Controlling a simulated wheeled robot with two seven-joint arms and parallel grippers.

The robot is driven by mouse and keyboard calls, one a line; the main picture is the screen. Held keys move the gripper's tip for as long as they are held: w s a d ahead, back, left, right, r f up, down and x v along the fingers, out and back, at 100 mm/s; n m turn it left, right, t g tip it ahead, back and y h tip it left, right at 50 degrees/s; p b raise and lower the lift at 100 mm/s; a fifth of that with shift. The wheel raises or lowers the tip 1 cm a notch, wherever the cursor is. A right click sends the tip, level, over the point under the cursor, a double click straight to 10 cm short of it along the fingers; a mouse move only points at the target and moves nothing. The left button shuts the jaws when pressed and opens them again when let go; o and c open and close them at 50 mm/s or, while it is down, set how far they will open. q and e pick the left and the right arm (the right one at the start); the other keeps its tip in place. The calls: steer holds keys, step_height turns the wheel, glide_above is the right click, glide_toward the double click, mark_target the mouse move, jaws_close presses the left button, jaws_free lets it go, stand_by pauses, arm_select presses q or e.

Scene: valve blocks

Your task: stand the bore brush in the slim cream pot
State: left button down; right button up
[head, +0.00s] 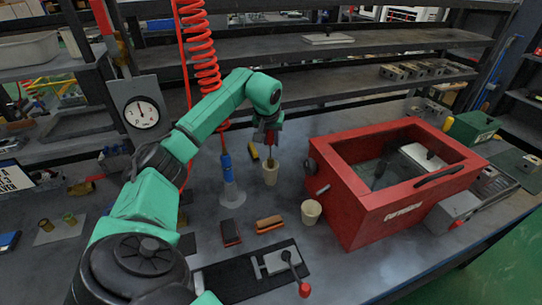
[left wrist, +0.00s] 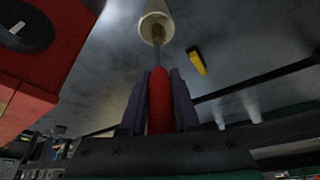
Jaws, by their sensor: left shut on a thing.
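My left gripper (head: 269,138) is shut on the red handle of the bore brush (left wrist: 159,98) in the left wrist view. The brush's brown bristle end points down at the mouth of a slim cream pot (head: 270,174). The pot also shows in the left wrist view (left wrist: 155,16), with the bristle end overlapping its opening. How deep the tip sits is hard to tell. The pot stands upright on the bench. A second, wider cream pot (head: 311,212) stands nearer, beside the red box. My right gripper is not in view.
The open red box (head: 370,215) stands to the right. Dark and brown blocks (head: 269,224) and a black mat (head: 232,278) lie in front.

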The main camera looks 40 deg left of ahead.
arm_select(q)
step_height(320, 180, down, 6)
steer(key=shift+p, duration=0.3)
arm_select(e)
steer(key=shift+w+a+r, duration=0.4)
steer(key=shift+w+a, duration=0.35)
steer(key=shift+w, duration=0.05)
arm_select(q)
steer(key=c, duration=0.6)
jaws_free()
steer(key=shift+c, duration=0.2)
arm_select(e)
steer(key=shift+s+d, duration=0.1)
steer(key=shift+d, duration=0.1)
arm_select(q)
steer(key=b+v, duration=0.1)
steer(key=v, duration=1.1)
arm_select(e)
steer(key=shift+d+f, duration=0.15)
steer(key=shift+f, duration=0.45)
arm_select(q)
steer(key=shift+s, duration=0.1)
